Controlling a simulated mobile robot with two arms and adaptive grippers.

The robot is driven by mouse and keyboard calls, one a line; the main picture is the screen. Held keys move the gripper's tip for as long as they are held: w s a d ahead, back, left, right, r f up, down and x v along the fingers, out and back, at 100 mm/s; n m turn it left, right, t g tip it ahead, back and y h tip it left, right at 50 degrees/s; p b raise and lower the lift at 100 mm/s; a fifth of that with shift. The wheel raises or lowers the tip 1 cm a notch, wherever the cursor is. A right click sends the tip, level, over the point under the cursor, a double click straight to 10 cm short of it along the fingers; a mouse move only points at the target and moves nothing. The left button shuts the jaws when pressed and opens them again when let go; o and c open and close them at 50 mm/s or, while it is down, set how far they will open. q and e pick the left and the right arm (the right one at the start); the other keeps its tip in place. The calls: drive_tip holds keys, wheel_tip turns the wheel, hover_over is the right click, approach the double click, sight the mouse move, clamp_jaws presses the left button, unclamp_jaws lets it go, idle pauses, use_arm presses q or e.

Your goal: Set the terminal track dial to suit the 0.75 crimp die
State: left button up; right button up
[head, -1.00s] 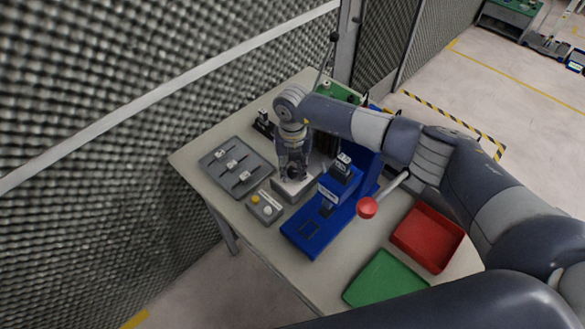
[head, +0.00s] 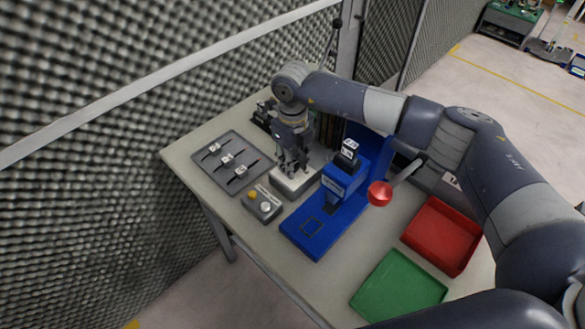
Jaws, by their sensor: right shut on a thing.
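My right gripper (head: 295,168) points down over a small pale box (head: 297,184) left of the blue crimp press (head: 338,198). It is shut on a small part at the top of the box. This appears to be the terminal track dial, but the fingers hide it and I cannot read its setting. A black-and-white label (head: 349,147) tops the press; its figures are too small to read. My left gripper is out of view.
A grey panel (head: 227,182) with three slots and pale pieces lies left. A button box (head: 263,206) stands in front. A red-knobbed lever (head: 381,194) sticks out right of the press. A red tray (head: 437,264) and a green tray (head: 378,299) sit at right.

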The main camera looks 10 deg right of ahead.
drive_tip(key=shift+n+b, duration=0.7)
drive_tip(key=shift+n, duration=0.2)
drive_tip(key=o, duration=1.1)
wheel_tip(320, 180, up, 12)
drive_tip(key=shift+r, duration=0.1)
drive_tip(key=shift+s, duration=0.1)
